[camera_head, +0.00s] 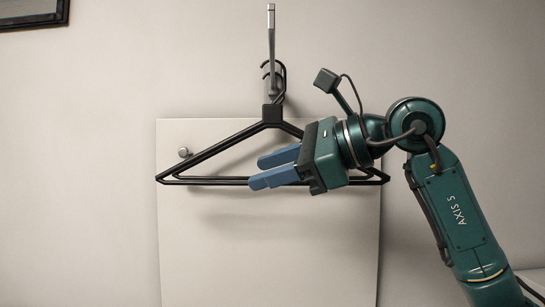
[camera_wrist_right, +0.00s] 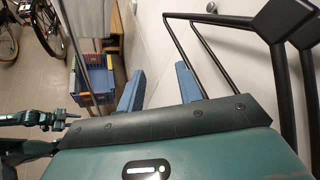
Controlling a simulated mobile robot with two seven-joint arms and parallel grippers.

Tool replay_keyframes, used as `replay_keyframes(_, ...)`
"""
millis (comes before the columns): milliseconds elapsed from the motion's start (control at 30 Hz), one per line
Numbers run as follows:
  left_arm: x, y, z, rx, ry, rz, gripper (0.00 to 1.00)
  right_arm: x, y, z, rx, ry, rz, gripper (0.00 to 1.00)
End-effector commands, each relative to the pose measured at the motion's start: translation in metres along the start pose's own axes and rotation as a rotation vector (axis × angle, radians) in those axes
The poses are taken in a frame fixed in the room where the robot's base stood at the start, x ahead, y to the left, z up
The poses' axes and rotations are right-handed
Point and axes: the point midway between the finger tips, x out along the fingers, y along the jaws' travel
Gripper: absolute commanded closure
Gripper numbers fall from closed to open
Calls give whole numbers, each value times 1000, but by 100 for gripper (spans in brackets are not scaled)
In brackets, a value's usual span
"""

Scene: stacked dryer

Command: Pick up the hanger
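Black hangers (camera_head: 215,149) hang close together from a grey hook (camera_head: 271,50) on the wall; their slanted shoulders and lower bars show. Two hangers, one behind the other, also show at the right of the right wrist view (camera_wrist_right: 283,18). My right gripper (camera_head: 256,173) is in front of the hangers in the head view, its blue fingers pointing left near the lower bar. It is open, with a gap between the fingers (camera_wrist_right: 160,72) and nothing seen in it. It hides part of the hangers' right half.
A pale panel (camera_head: 270,250) with a round knob (camera_head: 184,152) is behind the hangers. A dark picture frame (camera_head: 35,14) is at the upper left. In the right wrist view, a blue crate (camera_wrist_right: 95,85) and bicycles (camera_wrist_right: 45,22) stand below on the floor.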

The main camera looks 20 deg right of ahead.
Motion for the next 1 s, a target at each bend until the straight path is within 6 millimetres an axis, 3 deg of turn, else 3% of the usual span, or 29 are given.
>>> replay_keyframes(33,-1,0,2,-1,-4,0,64,-25,-18,13,-67,61,-94,65)
replay_keyframes(200,0,1,2,-3,-5,0,64,-86,-51,34,-167,211,-309,65)
replay_keyframes(333,0,1,0,-4,-3,0,64,-108,-61,40,-186,261,-383,65)
replay_keyframes(433,-2,1,-4,-3,-1,0,64,-102,-68,39,-187,272,-394,65)
replay_keyframes(733,-5,-4,-8,-9,-17,-15,64,-53,-89,27,-186,269,-390,65)
replay_keyframes(1000,-8,-6,-7,-12,-33,-21,64,-34,-98,23,-186,268,-390,65)
